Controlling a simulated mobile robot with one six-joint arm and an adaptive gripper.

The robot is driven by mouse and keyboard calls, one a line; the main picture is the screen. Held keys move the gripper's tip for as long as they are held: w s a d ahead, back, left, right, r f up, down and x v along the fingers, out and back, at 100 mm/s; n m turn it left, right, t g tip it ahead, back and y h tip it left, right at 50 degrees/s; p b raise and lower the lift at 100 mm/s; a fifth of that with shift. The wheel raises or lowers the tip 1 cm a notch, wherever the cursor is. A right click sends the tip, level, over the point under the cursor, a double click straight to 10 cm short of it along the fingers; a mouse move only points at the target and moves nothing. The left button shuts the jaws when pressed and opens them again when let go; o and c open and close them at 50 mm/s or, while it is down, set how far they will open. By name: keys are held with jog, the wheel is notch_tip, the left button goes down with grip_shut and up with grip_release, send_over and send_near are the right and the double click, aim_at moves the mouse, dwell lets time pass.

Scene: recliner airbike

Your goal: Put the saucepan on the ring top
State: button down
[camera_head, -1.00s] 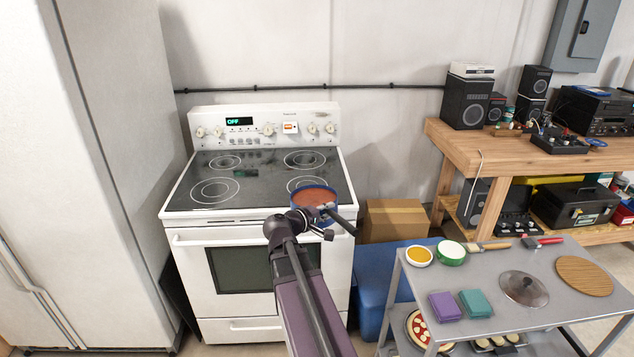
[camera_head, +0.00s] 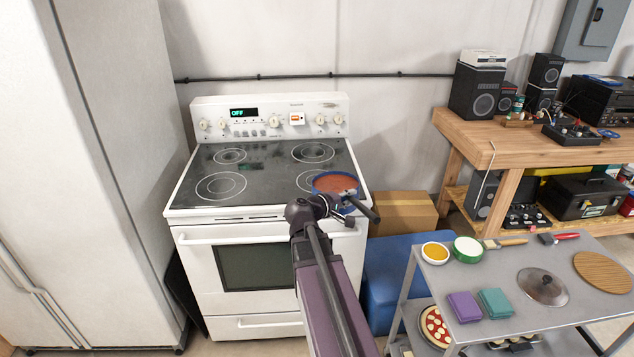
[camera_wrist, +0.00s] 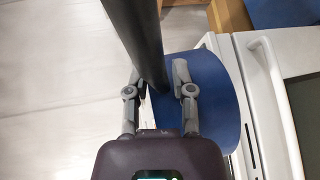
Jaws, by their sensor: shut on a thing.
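The blue saucepan (camera_head: 335,184) with a reddish-brown inside is at the front right of the stove top, over part of the front right ring (camera_head: 307,180). Whether it touches the glass cannot be told. Its dark handle (camera_head: 364,209) points toward the front right, past the stove's edge. My gripper (camera_head: 334,205) is beside the pan at the handle. In the wrist view my gripper (camera_wrist: 160,88) is shut on the dark handle (camera_wrist: 143,35), with the blue pan side (camera_wrist: 213,105) just beyond the fingers.
The white stove (camera_head: 262,235) has three other bare rings, and its display reads OFF. A tall white cabinet (camera_head: 90,150) stands at left. A grey cart (camera_head: 500,268) with a lid (camera_head: 542,287) and sponges stands at right, near a blue bin (camera_head: 388,270).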

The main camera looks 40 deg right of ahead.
aim_at(335, 189)
jog(key=shift+n+t, duration=0.3)
jog(key=shift+t, duration=0.3)
jog(key=w+d, duration=0.2)
jog(key=w+d+f+b, duration=0.1)
jog(key=d, duration=0.2)
jog(key=w+d+f+b, duration=0.1)
jog(key=w+d, duration=0.1)
jog(key=shift+w+d+f, duration=0.15)
jog(key=shift+w+d, duration=0.15)
jog(key=shift+w+d+b, duration=0.25)
jog(key=shift+d+b, duration=0.05)
jog(key=shift+d, duration=0.25)
jog(key=shift+a, duration=0.1)
jog(key=shift+w+a, duration=0.35)
jog(key=shift+a, duration=0.85)
jog(key=shift+w+a, duration=0.35)
jog(key=shift+a, duration=0.85)
jog(key=shift+w+a, duration=0.35)
jog(key=shift+a, duration=0.85)
jog(key=shift+w, duration=0.15)
jog(key=w+d+f+b, duration=0.1)
jog(key=w+d, duration=0.7)
jog(key=w, duration=0.4)
jog(key=shift+f+b, duration=0.25)
jog(key=shift+b, duration=0.15)
jog(key=shift+w, duration=0.15)
